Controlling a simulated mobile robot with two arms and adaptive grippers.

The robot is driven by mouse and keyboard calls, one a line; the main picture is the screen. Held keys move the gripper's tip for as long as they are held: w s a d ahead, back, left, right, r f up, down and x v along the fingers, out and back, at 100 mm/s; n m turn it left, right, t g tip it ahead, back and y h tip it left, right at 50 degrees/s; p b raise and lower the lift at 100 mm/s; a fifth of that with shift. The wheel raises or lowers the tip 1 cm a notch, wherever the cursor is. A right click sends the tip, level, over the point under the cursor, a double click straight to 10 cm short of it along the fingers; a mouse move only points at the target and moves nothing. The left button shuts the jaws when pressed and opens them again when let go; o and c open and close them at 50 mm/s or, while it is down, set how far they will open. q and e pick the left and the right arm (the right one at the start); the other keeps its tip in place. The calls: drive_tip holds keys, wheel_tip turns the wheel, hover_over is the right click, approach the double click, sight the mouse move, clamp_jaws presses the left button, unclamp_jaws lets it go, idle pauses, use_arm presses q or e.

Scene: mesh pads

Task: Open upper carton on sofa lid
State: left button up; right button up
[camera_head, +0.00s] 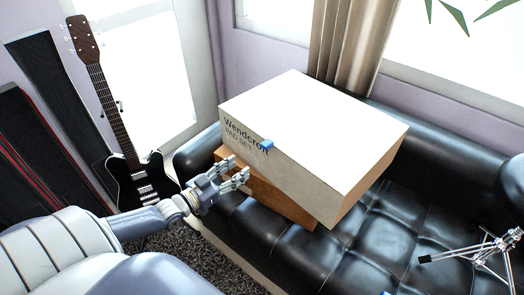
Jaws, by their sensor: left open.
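The upper carton (345,185) is a large white box with "Wendcroft PAD SET" printed on its front left side. A small blue tab (267,145) sits at the top front edge of that side. The carton's top looks closed. It rests, turned at an angle, on a brown lower carton (266,199) on the black sofa (350,259). My left gripper (240,172) is open and empty. In the picture it is just below and left of the blue tab, in front of the cartons; whether it touches them I cannot tell. My right gripper is not in view.
A black guitar (143,182) stands at the left beside dark panels (58,110). A chrome stand (485,246) is at the lower right. A curtain (343,45) hangs behind the carton. Dark carpet (215,250) lies before the sofa. A leafy plant (450,14) shows at the top right.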

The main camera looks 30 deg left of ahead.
use_arm(q)
drive_tip(key=w+d+r+b, duration=0.1)
drive_tip(key=w+d+r, duration=0.1)
drive_tip(key=w, duration=0.9)
drive_tip(key=shift+d+r+t+h, duration=0.15)
drive_tip(key=shift+d+t+h, duration=0.15)
drive_tip(key=shift+d, duration=0.15)
clamp_jaws()
